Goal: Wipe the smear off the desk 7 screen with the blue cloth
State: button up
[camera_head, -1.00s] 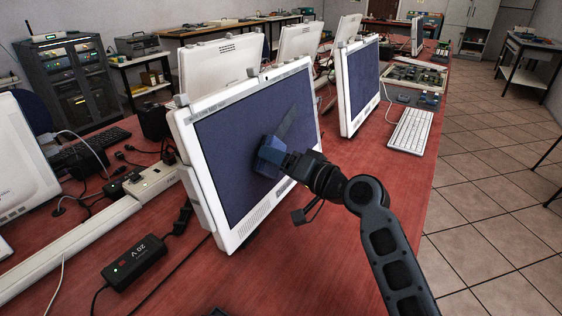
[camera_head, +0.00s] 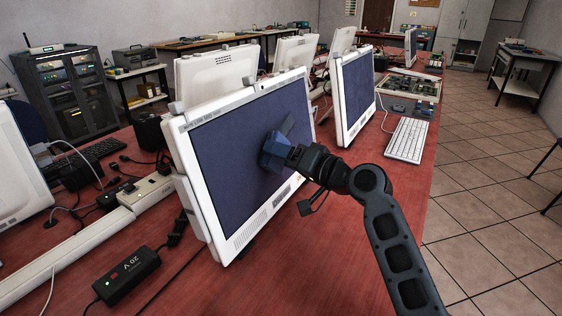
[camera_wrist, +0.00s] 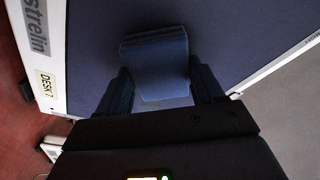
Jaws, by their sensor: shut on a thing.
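The desk 7 screen (camera_head: 240,150) is a white-framed monitor with a dark blue display, standing tilted on the red desk. Its "DESK 7" label (camera_wrist: 47,88) shows in the wrist view. My gripper (camera_head: 285,157) is shut on the folded blue cloth (camera_head: 272,151), which is against or very near the display, right of its middle; contact cannot be told for sure. In the wrist view the cloth (camera_wrist: 154,60) sits between the two fingers. A dark grey streak, seemingly the smear (camera_head: 288,125), shows just above the cloth; any part behind the cloth is hidden.
Another monitor (camera_head: 355,95) and a white keyboard (camera_head: 408,139) stand to the right. A black power brick (camera_head: 126,274) lies at front left, near a white cable duct (camera_head: 70,250) and power strip (camera_head: 146,192). More monitor backs stand behind. The desk right of my arm's gripper is mostly clear.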

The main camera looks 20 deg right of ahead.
aim_at(269, 168)
jog(key=shift+w+d+r+b, duration=0.7)
jog(key=shift+w+d+b, duration=0.15)
jog(key=shift+w+d, duration=0.65)
jog(key=shift+w+d+r+b, duration=0.8)
jog(key=shift+w+d, duration=0.5)
jog(key=shift+d, duration=0.35)
jog(key=shift+w+d+r+b, duration=0.65)
jog(key=shift+w+d+b, duration=0.2)
jog(key=shift+w+d, duration=0.65)
jog(key=shift+s, duration=0.1)
jog(key=shift+s+a+f+p, duration=0.2)
jog(key=shift+s+a+p, duration=0.15)
jog(key=shift+s+a, duration=0.2)
jog(key=shift+s+a+f+p, duration=0.5)
jog(key=shift+s+a+f, duration=0.4)
jog(key=shift+s+a, duration=0.85)
jog(key=shift+s+a+f+p, duration=0.5)
jog(key=shift+s+a+f, duration=0.4)
jog(key=shift+s+a, duration=0.9)
jog(key=shift+s+a+f+p, duration=0.5)
jog(key=shift+s+a+f, duration=0.6)
jog(key=shift+a, duration=1.05)
jog(key=shift+s+r, duration=0.2)
jog(key=d+v, duration=0.1)
jog(key=v, duration=0.5)
jog(key=shift+w+r+p, duration=0.3)
jog(key=shift+r+p, duration=0.05)
jog(key=shift+p, duration=0.1)
